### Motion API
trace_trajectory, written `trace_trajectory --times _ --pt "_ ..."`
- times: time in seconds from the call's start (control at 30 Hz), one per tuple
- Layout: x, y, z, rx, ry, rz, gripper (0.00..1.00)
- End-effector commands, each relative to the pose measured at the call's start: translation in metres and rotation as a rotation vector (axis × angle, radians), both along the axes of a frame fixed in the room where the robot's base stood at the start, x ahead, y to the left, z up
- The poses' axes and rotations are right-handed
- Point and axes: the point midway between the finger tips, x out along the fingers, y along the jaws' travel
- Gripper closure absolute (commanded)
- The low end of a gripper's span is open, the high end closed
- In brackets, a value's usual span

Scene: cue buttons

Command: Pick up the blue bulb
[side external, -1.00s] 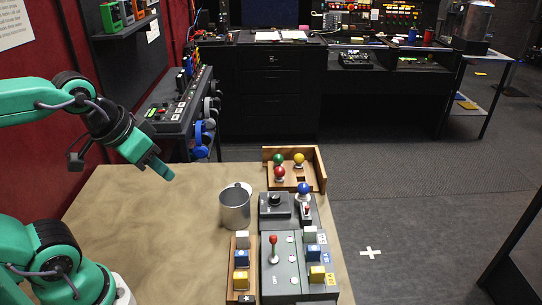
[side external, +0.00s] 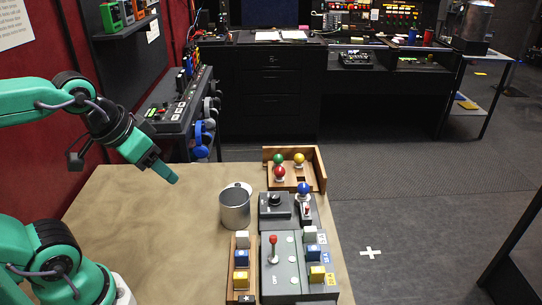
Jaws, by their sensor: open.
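The blue bulb (side external: 303,188) stands upright on a small dark unit near the right edge of the table, just in front of the wooden tray. My gripper (side external: 172,178) is in the air at the left, over the back left part of the table. It is well apart from the bulb, to its left, and holds nothing that I can see. The jaws are seen from the side, so the gap between them is hard to make out.
A metal mug (side external: 235,208) stands between my gripper and the bulb. A wooden tray (side external: 320,170) holds green, yellow and red bulbs. A grey box with a red lever (side external: 273,245) and coloured cubes sits in front. The table's left half (side external: 150,235) is clear.

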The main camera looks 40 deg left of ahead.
Motion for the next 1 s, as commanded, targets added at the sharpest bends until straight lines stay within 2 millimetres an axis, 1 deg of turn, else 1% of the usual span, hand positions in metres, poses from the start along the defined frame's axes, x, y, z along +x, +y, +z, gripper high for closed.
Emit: trace_trajectory --times 0.17,0.27,0.37,0.47,0.73,1.0 --pt "0.003 -0.001 0.001 -0.002 0.0 0.002 0.43" --pt "0.01 -0.002 0.002 -0.006 0.002 0.006 0.43" --pt "0.021 -0.003 0.003 -0.013 0.002 0.012 0.43" --pt "0.037 -0.006 0.004 -0.024 0.004 0.021 0.43" --pt "0.092 -0.018 0.001 -0.058 0.004 0.053 0.43" --pt "0.149 -0.033 -0.015 -0.093 0.005 0.086 0.43"
